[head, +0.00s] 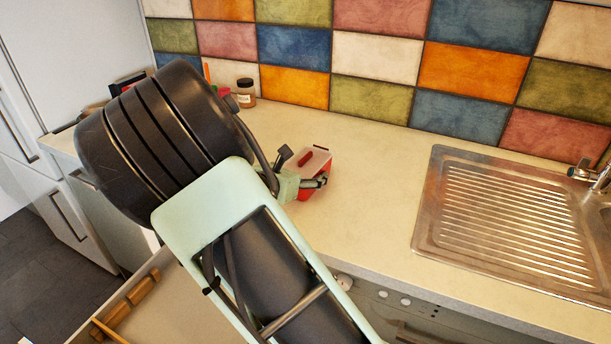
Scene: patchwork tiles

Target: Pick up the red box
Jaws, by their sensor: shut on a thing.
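The red box (322,162) has a paler top and stands at the middle of the picture on or just above the beige counter; I cannot tell whether it touches the surface. My gripper (317,182) is shut on it from the near side, with a dark finger showing against the red side. My arm covers the area to the left and below. The gripper's other finger and the box's lower left part are partly hidden.
A brown jar (245,93) stands at the back by the tiled wall. Other small items behind my arm are mostly hidden. A metal sink drainer (520,215) with a tap (590,173) lies right. An open drawer (150,300) is lower left. The counter between box and sink is clear.

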